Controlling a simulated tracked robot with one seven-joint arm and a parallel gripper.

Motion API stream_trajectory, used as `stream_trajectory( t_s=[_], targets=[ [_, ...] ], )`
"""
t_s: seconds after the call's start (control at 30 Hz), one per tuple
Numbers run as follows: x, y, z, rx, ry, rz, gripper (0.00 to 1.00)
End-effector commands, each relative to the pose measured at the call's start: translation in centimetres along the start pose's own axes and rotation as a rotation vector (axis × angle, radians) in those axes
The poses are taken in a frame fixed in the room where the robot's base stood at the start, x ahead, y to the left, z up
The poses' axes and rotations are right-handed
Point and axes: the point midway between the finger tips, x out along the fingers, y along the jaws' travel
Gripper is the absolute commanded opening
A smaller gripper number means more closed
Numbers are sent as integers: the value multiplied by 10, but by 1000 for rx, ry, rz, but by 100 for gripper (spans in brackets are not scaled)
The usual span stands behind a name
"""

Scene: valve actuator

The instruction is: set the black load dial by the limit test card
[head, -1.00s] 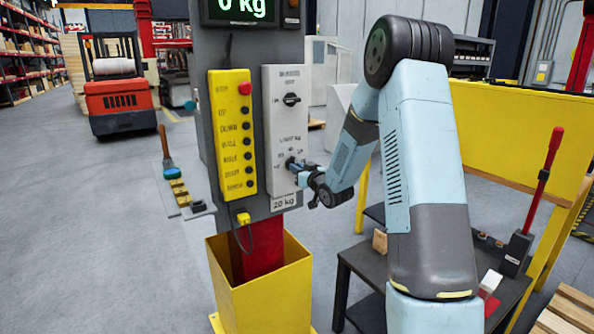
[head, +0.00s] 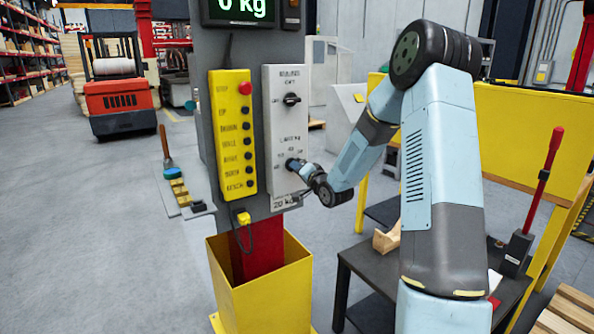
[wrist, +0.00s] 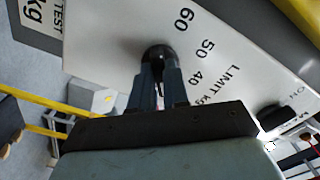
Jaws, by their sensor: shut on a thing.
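The black load dial (wrist: 158,56) sits low on a white panel (head: 289,130). My gripper (wrist: 158,85) is shut on it, one finger on each side. In the head view my gripper (head: 293,166) reaches the dial from the right and mostly hides it. The numbers 60, 50 and 40 and "LIMIT kg" show beside the dial in the wrist view. Which number it points to cannot be told. The test card (head: 286,202) under the panel reads 20 kg; in the wrist view only "TEST" and "kg" of the card (wrist: 42,18) show.
A second black knob (head: 291,99) is higher on the panel. A yellow button box (head: 233,135) with a red top button stands left of it. The display (head: 240,9) above reads 0 kg. A dark table (head: 365,262) and yellow barrier (head: 535,130) are at the right.

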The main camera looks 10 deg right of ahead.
Motion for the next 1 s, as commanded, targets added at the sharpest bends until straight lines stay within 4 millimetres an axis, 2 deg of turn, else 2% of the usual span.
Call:
stream_trajectory(
  t_s=[0.5, 0.7, 1.0],
  targets=[
    [-2, 5, 0, 456, 2, 9, 0],
    [-1, 5, 0, 570, 2, 9, 0],
    [-2, 5, -1, 652, 3, 9, 0]
  ],
)
